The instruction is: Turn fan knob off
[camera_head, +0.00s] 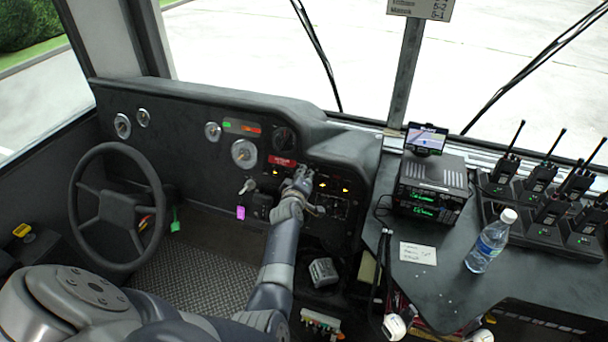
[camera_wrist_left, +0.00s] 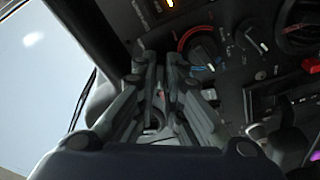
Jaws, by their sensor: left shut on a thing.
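My left gripper (camera_head: 300,182) reaches the dark dash panel (camera_head: 335,205) right of the steering wheel. In the left wrist view, its two fingers (camera_wrist_left: 160,62) are close together against the panel, shut on a small part that they mostly hide; it appears to be the fan knob. Beside the fingers is a dark round knob (camera_wrist_left: 203,50) with a red and blue arc around it. Another dark knob (camera_wrist_left: 250,36) with white marks sits further right. I cannot read any knob's setting. My right gripper is not in view.
The steering wheel (camera_head: 118,207) stands at the left. A key with a purple tag (camera_head: 240,212) hangs left of my gripper. At the right, a radio unit (camera_head: 430,185), a water bottle (camera_head: 488,242) and several handheld radios (camera_head: 545,180) stand on the side counter.

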